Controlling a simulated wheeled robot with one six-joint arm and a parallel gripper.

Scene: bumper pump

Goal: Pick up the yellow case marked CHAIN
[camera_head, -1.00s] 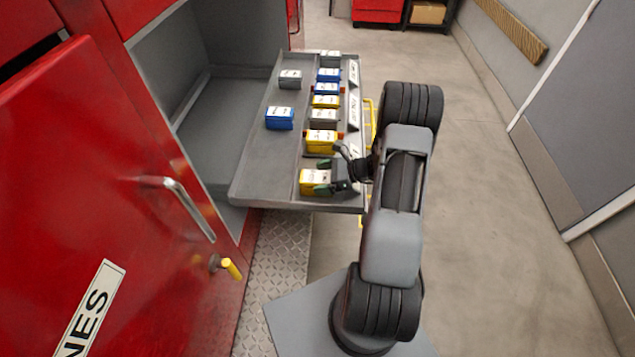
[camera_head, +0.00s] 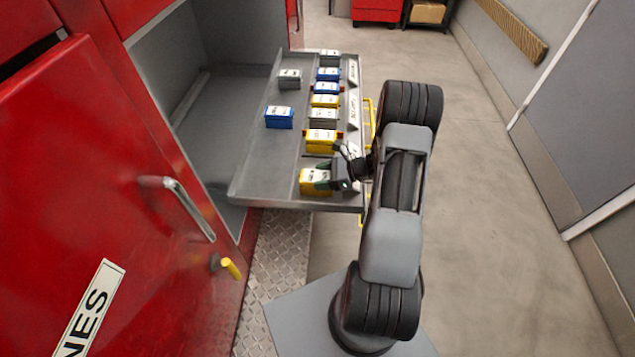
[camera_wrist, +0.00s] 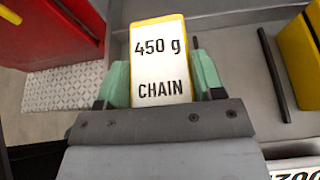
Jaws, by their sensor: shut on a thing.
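The yellow case marked CHAIN (camera_wrist: 160,65) has a white label reading "450 g CHAIN" and sits between the green fingertips of my gripper (camera_wrist: 162,88) in the wrist view. The fingers are closed against its two sides. In the head view the case (camera_head: 313,182) is at the near end of the grey pull-out tray (camera_head: 258,178). My gripper (camera_head: 332,180) reaches it from the right and hides part of it. I cannot tell whether the case still touches the tray.
Another yellow case (camera_head: 320,143) stands just beyond, in a row of several yellow, grey and blue cases. A blue case (camera_head: 279,118) and a grey case (camera_head: 289,79) stand left of the row. A red door (camera_head: 90,180) is at the left. The floor to the right is clear.

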